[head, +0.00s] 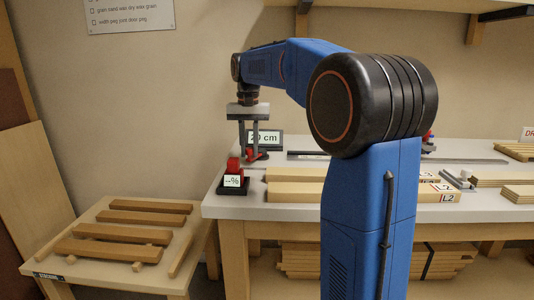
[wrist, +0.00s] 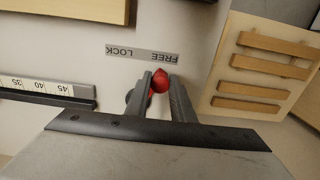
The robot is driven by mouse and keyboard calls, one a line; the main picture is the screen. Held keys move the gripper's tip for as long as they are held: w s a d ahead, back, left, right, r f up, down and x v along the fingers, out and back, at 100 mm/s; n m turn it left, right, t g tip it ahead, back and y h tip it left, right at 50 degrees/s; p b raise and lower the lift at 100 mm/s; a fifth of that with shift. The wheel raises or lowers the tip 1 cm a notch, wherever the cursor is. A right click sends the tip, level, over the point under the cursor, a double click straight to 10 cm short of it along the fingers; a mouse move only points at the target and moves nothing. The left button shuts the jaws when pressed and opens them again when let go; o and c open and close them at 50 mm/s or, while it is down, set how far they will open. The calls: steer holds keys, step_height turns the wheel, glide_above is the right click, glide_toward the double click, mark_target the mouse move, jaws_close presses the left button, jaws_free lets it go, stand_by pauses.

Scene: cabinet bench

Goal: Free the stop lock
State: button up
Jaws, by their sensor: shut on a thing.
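The stop lock's red knob (wrist: 160,83) shows in the wrist view between the two fingers of my gripper (wrist: 163,82), which is shut on it. A grey label strip (wrist: 142,54) beside it reads FREE and LOCK, upside down in this view. The knob lies nearer the FREE end of the strip. A dark round part shows partly behind the left finger. In the head view my gripper (head: 249,150) points down at the left end of the bench, with red showing at its fingertips.
A display reading about 29 cm (head: 265,136) stands just behind my gripper. A black meter (head: 233,184) with a red top and "--%" screen stands in front. Boards (head: 295,190) lie on the bench (head: 270,211). A lower table (head: 100,212) holds wooden strips. The wrist view shows a ruler (wrist: 40,89).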

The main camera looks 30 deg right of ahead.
steer(key=shift+w+a, duration=0.2)
steer(key=shift+w, duration=0.2)
stand_by(0.5)
steer(key=o, duration=0.7)
steer(key=shift+o, duration=0.2)
steer(key=shift+r, duration=4.5)
